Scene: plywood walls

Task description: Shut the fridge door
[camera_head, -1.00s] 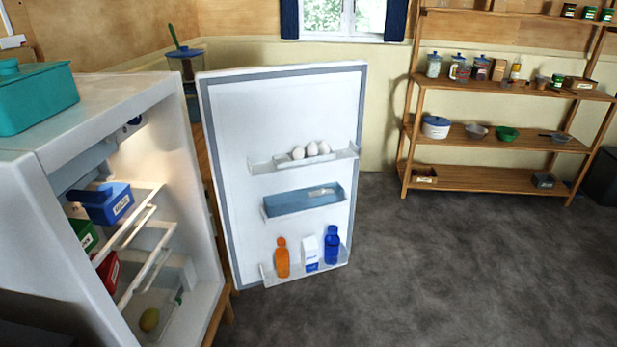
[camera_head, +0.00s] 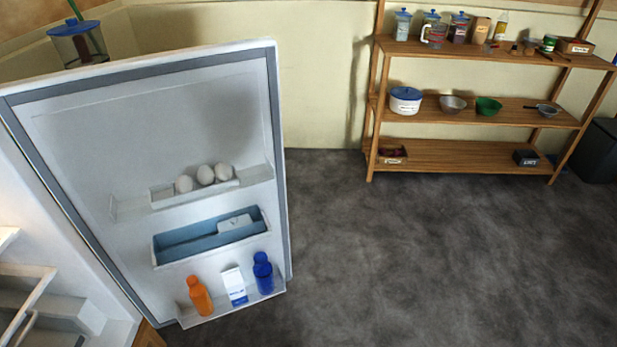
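The fridge door (camera_head: 100,150) stands wide open at the left of the head view, its inner side facing me. Its shelves hold white eggs (camera_head: 205,175), a blue tray (camera_head: 211,237), an orange bottle (camera_head: 199,297), a white carton (camera_head: 235,286) and a blue bottle (camera_head: 263,273). Part of the open fridge body (camera_head: 60,235) shows at the lower left, with pale inner shelves. The door's outer face and any handle are hidden. Neither of my grippers is in view.
Dark grey floor (camera_head: 430,260) is clear to the right of the door. A wooden shelf rack (camera_head: 470,155) with jars and bowls stands against the back wall. A dark bin (camera_head: 601,150) is at the right edge. A lidded container (camera_head: 78,45) stands behind the door.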

